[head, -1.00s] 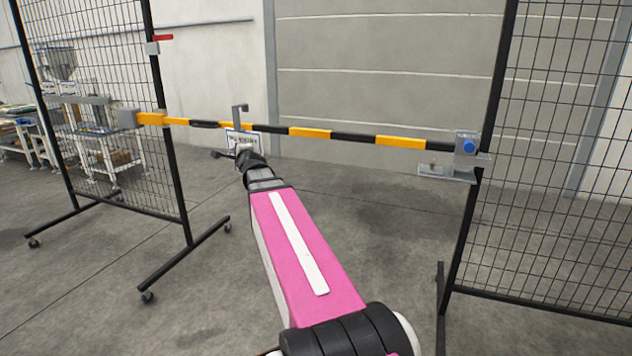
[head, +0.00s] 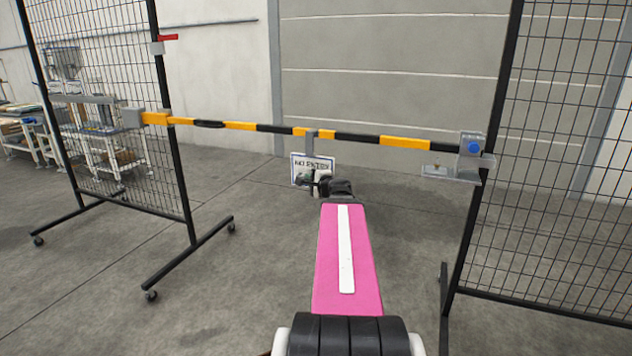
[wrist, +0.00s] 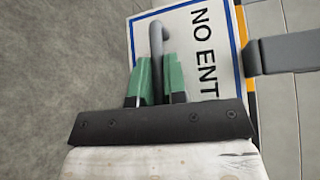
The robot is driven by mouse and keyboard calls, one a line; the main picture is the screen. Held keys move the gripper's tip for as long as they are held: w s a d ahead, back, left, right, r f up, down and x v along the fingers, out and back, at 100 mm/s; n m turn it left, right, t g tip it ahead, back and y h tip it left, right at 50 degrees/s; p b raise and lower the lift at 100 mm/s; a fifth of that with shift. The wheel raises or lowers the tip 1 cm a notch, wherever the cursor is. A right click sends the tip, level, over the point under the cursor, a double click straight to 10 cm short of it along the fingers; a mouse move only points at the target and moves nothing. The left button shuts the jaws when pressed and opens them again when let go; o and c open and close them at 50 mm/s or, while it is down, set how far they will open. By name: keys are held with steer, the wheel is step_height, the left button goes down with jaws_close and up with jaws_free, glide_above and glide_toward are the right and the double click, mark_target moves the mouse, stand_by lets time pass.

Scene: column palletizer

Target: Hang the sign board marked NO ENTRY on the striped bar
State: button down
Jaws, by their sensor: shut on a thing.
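The NO ENTRY sign board (head: 299,163) is white with a blue border and black letters. It is just below the middle of the striped bar in the head view, with a grey hook strip (head: 309,144) reaching up to the bar. My gripper (wrist: 156,75) has green fingers shut on the sign's grey handle (wrist: 157,45). The sign (wrist: 198,20) shows close behind the fingers in the wrist view. The yellow and black striped bar (head: 400,142) runs level between two fence panels. I cannot tell whether the hook rests on the bar.
A grey latch bracket (head: 470,150) with a blue knob holds the bar's right end; a grey block (head: 133,118) is at the left end. Black mesh fence panels (head: 100,90) stand on both sides on wheeled feet. The floor under the bar is clear.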

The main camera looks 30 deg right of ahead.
steer(key=shift+s+d, duration=0.75)
steer(key=shift+s, duration=0.05)
steer(key=w+d+f, duration=0.2)
steer(key=w+d, duration=0.8)
steer(key=d, duration=0.2)
steer(key=shift+w+f, duration=0.2)
steer(key=shift+f, duration=0.2)
stand_by(0.9)
steer(key=c, duration=1.1)
jaws_free()
